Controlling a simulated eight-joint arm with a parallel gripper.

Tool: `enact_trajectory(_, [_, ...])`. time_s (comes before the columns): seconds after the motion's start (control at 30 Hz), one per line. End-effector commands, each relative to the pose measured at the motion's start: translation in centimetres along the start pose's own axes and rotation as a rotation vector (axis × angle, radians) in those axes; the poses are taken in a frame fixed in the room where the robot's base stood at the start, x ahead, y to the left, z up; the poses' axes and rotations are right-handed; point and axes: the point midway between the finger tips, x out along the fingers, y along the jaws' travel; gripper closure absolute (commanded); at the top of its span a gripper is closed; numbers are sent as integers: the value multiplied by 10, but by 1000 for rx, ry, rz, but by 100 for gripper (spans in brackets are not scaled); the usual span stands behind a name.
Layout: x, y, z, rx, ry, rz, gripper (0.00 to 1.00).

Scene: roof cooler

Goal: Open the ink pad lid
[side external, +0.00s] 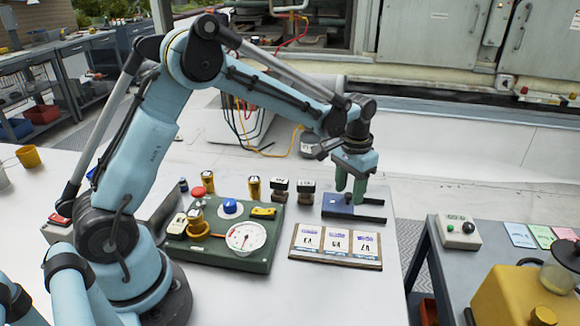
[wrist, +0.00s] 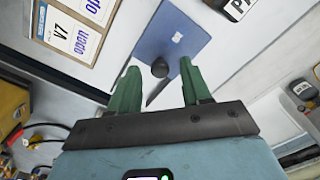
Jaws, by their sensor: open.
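The ink pad (side external: 342,211) is a flat blue box at the right of the white table, with dark edges. In the wrist view its blue lid (wrist: 172,32) shows a small white label and a dark round knob (wrist: 160,68) near its lower edge. The lid looks flat and closed over the pad. My gripper (side external: 350,193) is right above the pad, pointing down. Its two green fingers (wrist: 158,76) are open, one on each side of the knob, with a gap to each. Whether the fingertips touch the lid cannot be told.
A board with several printed cards (side external: 336,245) lies in front of the pad. Two black stamps (side external: 305,190) stand to its left. A green tray (side external: 233,262) with a white dial is farther left. A grey side table (side external: 430,255) is at the right. The table behind the pad is clear.

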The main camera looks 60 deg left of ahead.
Motion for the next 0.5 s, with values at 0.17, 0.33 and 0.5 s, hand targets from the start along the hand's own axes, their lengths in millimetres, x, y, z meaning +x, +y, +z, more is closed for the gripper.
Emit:
enact_trajectory(0.17, [5,0,0,0,0,0,52])
enact_trajectory(0.33, [4,0,0,0,0,0,52])
enact_trajectory(0.5, [4,0,0,0,0,0,76])
